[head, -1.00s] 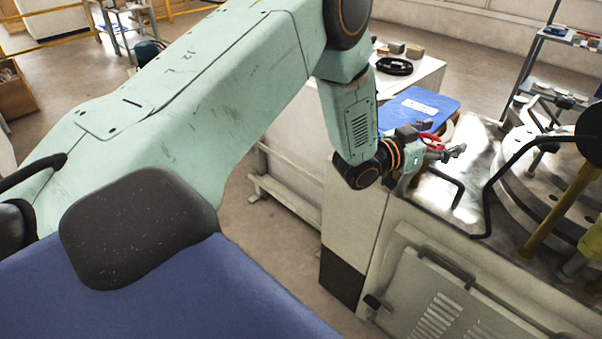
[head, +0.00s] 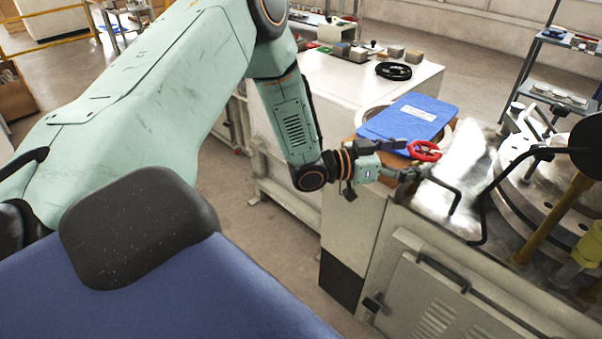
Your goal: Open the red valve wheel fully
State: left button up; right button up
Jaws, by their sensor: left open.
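I cannot tell whether either finger touches the rim. Most of the wheel shows; its stem is hidden. My right gripper is not in view.
A blue pad (head: 408,120) with a white label lies behind the wheel. A bent black bar (head: 446,191) stands just right of the gripper. A round machine table (head: 545,190) is at the right. A black coil (head: 393,71) lies on the white cabinet behind.

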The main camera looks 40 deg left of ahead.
pick_arm(q)
jog(key=s+d+f+n+g+y+p, duration=0.1)
jog(key=s+f+n+g+y+p, duration=0.35)
jog(key=s, duration=0.65)
jog(key=s+d+f+n+g+y+p, duration=0.1)
jog(key=s+f+g+y+p, duration=0.25)
jog(key=s+f+p, duration=0.6)
jog(key=s+a+r+n+g, duration=0.1)
jog(key=s+r+g, duration=0.3)
jog(key=s, duration=0.9)
jog(key=shift+a+r+y+p, duration=0.15)
jog(key=shift+r+y+p, duration=0.15)
jog(key=w+m+t+h+b, duration=0.1)
jog(key=w+t+b, duration=0.3)
jog(key=w, duration=0.7)
jog(key=w+d+r+m+t+h+b, duration=0.1)
jog(key=w+t+h+b, duration=0.2)
jog(key=w, duration=0.9)
jog(key=shift+w+d+r+t+b, duration=0.3)
jog(key=shift+t+b, duration=0.1)
jog(key=shift+b, duration=0.25)
